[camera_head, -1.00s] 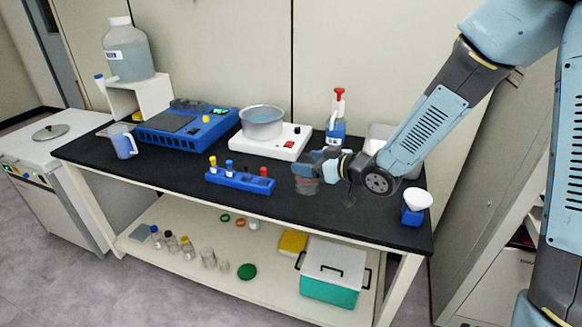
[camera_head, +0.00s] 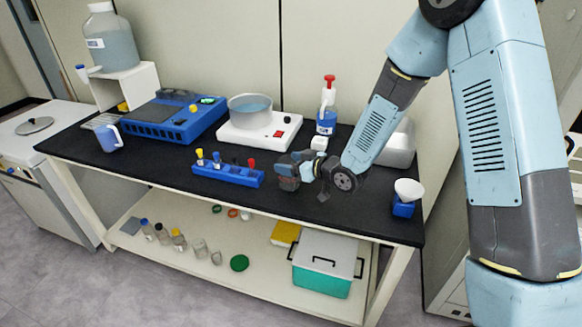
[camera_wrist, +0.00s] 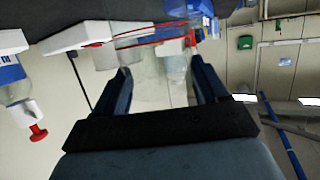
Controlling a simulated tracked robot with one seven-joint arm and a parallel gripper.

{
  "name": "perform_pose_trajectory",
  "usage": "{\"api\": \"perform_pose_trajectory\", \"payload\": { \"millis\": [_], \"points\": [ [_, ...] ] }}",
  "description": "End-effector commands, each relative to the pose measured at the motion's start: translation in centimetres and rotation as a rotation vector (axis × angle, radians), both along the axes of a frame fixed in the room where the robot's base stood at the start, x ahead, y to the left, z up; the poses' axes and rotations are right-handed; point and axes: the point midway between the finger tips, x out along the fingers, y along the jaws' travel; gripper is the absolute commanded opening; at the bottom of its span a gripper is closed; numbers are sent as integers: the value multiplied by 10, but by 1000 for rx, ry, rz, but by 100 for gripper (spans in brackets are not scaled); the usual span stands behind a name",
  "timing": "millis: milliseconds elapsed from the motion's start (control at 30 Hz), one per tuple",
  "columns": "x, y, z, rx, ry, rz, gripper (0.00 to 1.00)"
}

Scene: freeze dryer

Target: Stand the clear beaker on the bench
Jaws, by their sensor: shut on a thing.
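My gripper (camera_head: 287,172) is low over the front middle of the black bench (camera_head: 345,207), just right of the blue tube rack. In the wrist view, my gripper's two fingers (camera_wrist: 165,82) are shut on the clear beaker (camera_wrist: 155,88), whose see-through wall shows between them. A red line runs across the far part of the beaker. In the head view the beaker is hard to make out against the dark bench and my gripper. I cannot tell whether its base touches the bench top.
The blue tube rack (camera_head: 228,175) stands close left of my gripper. Behind are a white hotplate (camera_head: 262,134) with a pan, and a red-topped bottle (camera_head: 327,115).

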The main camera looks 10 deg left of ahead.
Motion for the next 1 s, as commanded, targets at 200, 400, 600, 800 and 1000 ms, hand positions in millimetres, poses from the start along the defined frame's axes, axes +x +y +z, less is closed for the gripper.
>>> {"api": "perform_pose_trajectory", "payload": {
  "millis": [200,400,600,800,1000],
  "points": [
    [-3,3,-14,0,-1,7,0],
    [-3,4,-14,1,-1,8,0],
    [-3,4,-15,1,-1,6,84],
    [-2,2,-15,1,-1,4,98],
    [-1,2,-15,0,-1,3,98]
  ]
}}
